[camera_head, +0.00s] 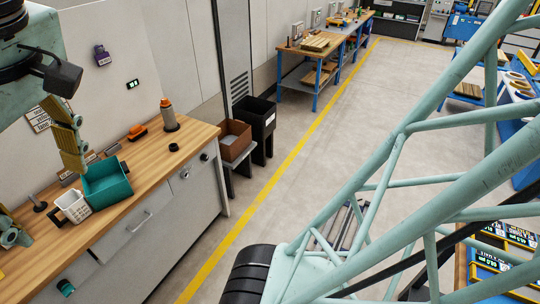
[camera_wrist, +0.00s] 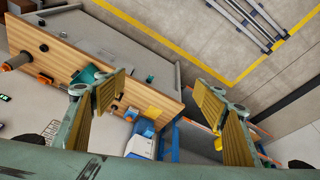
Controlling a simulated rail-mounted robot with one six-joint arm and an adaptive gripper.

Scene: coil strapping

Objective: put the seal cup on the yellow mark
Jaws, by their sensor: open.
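A white slotted cup with a handle (camera_head: 73,206), probably the seal cup, stands upright on the wooden workbench (camera_head: 150,170) in the head view, left of a teal open box (camera_head: 107,184). My gripper (camera_head: 72,150) hangs above the bench near the teal box, apart from the cup. In the wrist view my gripper (camera_wrist: 160,92) has its two yellow-padded fingers wide apart with nothing between them. I cannot pick out the cup clearly there. No yellow mark on the bench is clear in the head view; a yellow patch (camera_wrist: 154,112) shows in the wrist view, but I cannot tell what it is.
A grey bottle with an orange cap (camera_head: 168,115), an orange tool (camera_head: 137,131) and a black ring (camera_head: 174,147) stand toward the bench's far end. A brown box (camera_head: 235,140) and a black bin (camera_head: 256,122) are beyond it. The bench near the ring is mostly clear.

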